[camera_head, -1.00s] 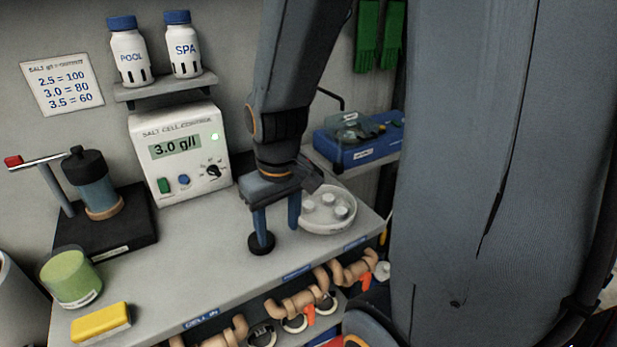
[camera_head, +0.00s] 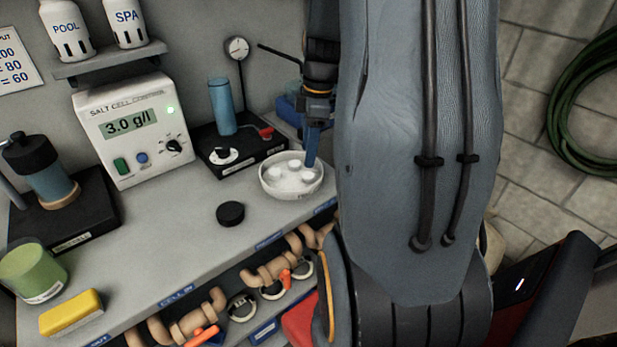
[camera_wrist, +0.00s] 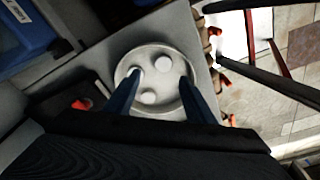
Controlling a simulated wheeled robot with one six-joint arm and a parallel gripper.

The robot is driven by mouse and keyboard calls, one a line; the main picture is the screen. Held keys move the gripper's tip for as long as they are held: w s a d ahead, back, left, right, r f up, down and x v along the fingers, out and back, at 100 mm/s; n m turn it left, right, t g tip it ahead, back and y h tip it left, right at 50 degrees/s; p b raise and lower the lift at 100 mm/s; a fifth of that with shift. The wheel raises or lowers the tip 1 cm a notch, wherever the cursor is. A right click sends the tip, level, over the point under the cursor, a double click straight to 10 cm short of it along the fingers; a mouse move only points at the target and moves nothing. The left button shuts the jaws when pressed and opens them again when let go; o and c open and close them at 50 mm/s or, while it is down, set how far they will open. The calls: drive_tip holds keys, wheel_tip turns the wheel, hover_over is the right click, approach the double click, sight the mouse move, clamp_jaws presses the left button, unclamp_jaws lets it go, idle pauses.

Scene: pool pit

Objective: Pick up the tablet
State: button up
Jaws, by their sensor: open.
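Several small white tablets (camera_head: 275,174) lie in a round white dish (camera_head: 266,190) on the grey bench; three show in the wrist view, the upper one (camera_wrist: 163,64) and the lower one (camera_wrist: 149,97) clear of my fingers. My gripper (camera_head: 312,160) is over the right part of the dish, pointing down. In the wrist view my open gripper (camera_wrist: 160,88) has its two blue fingers on either side of the tablets, with nothing held. I cannot tell how high the fingertips are above the tablets.
A black puck (camera_head: 230,213) lies on the bench left of the dish. A black device with a blue cylinder (camera_head: 222,107) stands behind it. The salt cell control box (camera_head: 132,128) is farther left. Pipes (camera_head: 275,268) run below the bench's front edge.

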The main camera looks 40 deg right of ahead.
sight(309, 175)
drive_tip(key=f, duration=0.1)
drive_tip(key=f+p, duration=0.1)
drive_tip(key=f, duration=0.1)
drive_tip(key=f+p, duration=0.1)
drive_tip(key=f, duration=0.1)
drive_tip(key=shift+s+f, duration=0.25)
drive_tip(key=shift+s, duration=0.15)
drive_tip(key=shift+w+a+f, duration=0.1)
drive_tip(key=shift+f, duration=0.5)
drive_tip(key=c, duration=1.1)
